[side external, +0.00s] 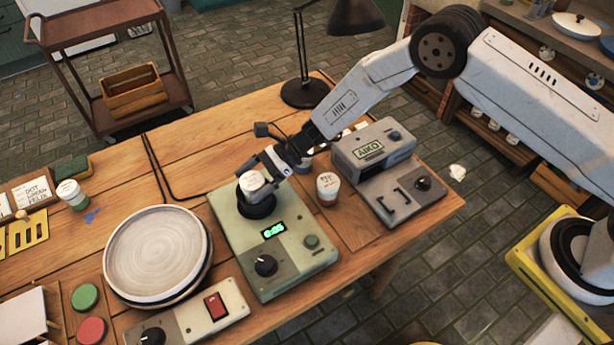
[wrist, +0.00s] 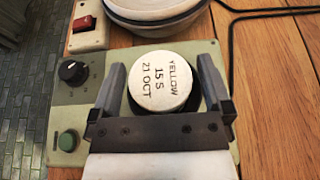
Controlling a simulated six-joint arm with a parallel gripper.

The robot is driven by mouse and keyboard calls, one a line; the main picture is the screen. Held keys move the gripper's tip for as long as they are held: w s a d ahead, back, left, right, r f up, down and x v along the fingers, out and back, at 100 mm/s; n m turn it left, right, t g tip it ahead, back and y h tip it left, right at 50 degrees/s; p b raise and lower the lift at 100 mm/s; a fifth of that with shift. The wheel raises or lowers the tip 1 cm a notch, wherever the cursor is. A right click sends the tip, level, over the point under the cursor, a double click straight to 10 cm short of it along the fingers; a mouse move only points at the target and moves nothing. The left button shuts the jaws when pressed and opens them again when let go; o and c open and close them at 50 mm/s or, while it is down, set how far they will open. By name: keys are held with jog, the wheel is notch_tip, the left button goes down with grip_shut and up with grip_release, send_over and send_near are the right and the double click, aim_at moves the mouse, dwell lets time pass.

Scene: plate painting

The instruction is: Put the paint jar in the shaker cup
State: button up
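The paint jar (side external: 252,182) has a white lid, which reads "YELLOW 15 S 21 OCT" in the wrist view (wrist: 160,82). It stands upright at the black shaker cup (side external: 258,209) on the green machine (side external: 290,270). The cup's dark rim shows around the jar's lower part; how deep the jar sits is hidden. My gripper (side external: 264,170) has a finger on each side of the jar. In the wrist view my gripper (wrist: 164,75) looks open, with a narrow dark gap between the lid and the right finger.
Another jar (side external: 328,188) stands right of the green machine, beside the grey AIKO device (side external: 385,165). Stacked plates (side external: 158,252) lie to its left. A switch box (side external: 190,318) is in front, and a black lamp (side external: 303,92) stands behind.

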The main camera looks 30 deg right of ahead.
jog(key=shift+r, duration=0.2)
jog(key=shift+d, duration=0.2)
jog(key=v, duration=1.1)
jog(key=shift+d+r, duration=0.15)
jog(key=shift+d, duration=0.2)
jog(key=s+d+r+n+t+h, duration=0.1)
jog(key=s+d+r+n+h, duration=0.2)
jog(key=s+d+n, duration=0.3)
jog(key=s+d+r+n+h, duration=0.3)
jog(key=s+d+n+h, duration=0.3)
jog(key=s+d, duration=0.1)
jog(key=s+d+r+n+t+h, duration=0.1)
jog(key=s+d+r+n+h, duration=0.1)
jog(key=s+d+n+h, duration=0.2)
jog(key=s+d+n, duration=0.2)
jog(key=s+d, duration=0.1)
jog(key=shift+s+d+r+t, duration=0.2)
jog(key=shift+d+r+t, duration=0.1)
jog(key=shift+d+r, duration=0.1)
